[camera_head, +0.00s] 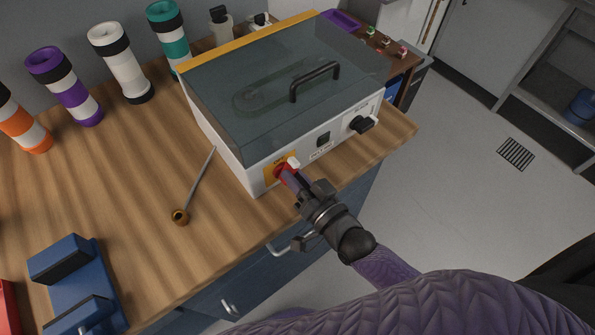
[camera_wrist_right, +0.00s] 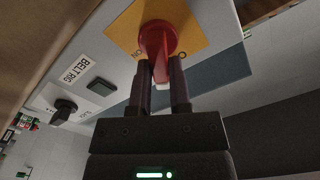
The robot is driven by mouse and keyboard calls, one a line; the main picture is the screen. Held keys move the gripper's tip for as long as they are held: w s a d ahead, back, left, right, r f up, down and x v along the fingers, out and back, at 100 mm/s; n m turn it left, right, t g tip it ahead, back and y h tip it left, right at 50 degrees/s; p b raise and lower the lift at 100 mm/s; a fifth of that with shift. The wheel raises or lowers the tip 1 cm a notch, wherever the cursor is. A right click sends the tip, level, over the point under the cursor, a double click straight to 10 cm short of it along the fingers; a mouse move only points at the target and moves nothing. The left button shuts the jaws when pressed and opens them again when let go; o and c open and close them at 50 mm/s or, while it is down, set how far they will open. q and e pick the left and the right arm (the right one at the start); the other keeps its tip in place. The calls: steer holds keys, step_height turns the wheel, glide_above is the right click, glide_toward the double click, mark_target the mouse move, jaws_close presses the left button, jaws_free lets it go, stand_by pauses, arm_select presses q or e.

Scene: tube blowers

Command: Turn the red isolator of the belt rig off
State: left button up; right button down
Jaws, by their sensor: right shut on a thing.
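The belt rig (camera_head: 225,140) is a white box with a dark glass lid and black handle, standing on the wooden bench. Its red isolator (camera_head: 282,170) sits on a yellow plate at the left of the front panel. In the right wrist view the isolator (camera_wrist_right: 160,32) is a red round knob with a lever, partly hidden by the fingers. My right gripper (camera_head: 290,178) is shut on the isolator's lever, also seen in the wrist view (camera_wrist_right: 162,75). My left gripper is not in view.
A black knob (camera_head: 362,124) and a black switch (camera_head: 323,139) share the front panel. A brass-ended rod (camera_head: 181,215) lies on the bench left of the rig. Banded tubes (camera_head: 70,90) stand behind. A blue stand (camera_head: 75,275) is at front left.

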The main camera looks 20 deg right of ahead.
steer(key=n, duration=0.1)
steer(key=n+p, duration=0.1)
steer(key=shift+a+r+n, duration=0.15)
steer(key=shift+n, duration=0.15)
steer(key=shift+s+a+n+p, duration=0.15)
steer(key=shift+n+p, duration=0.15)
steer(key=shift+n, duration=1.4)
steer(key=c, duration=0.6)
jaws_free()
steer(key=shift+o, duration=0.2)
